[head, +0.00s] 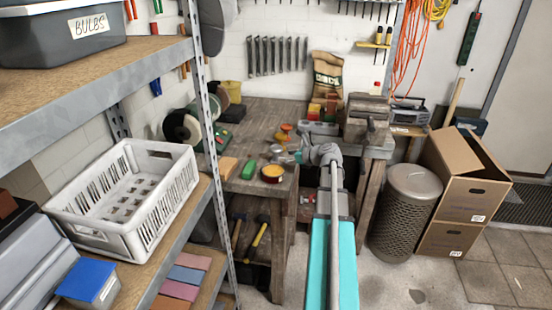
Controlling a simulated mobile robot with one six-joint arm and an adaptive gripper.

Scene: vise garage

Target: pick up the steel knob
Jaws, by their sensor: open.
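The workbench (262,116) stands against the back wall with small items on its top. A small grey, shiny thing (279,150) lies near the bench's front part, just left of my gripper; it may be the steel knob, but it is too small to be sure. My gripper (298,156) is over the front of the bench, pointing left, with its jaws open. My arm reaches up to it from the bottom of the view and hides part of the bench's front. I cannot tell the exact gap between the fingertips and the grey thing.
A shelf with a white crate (125,195) fills the left; a bin (405,212) stands right.

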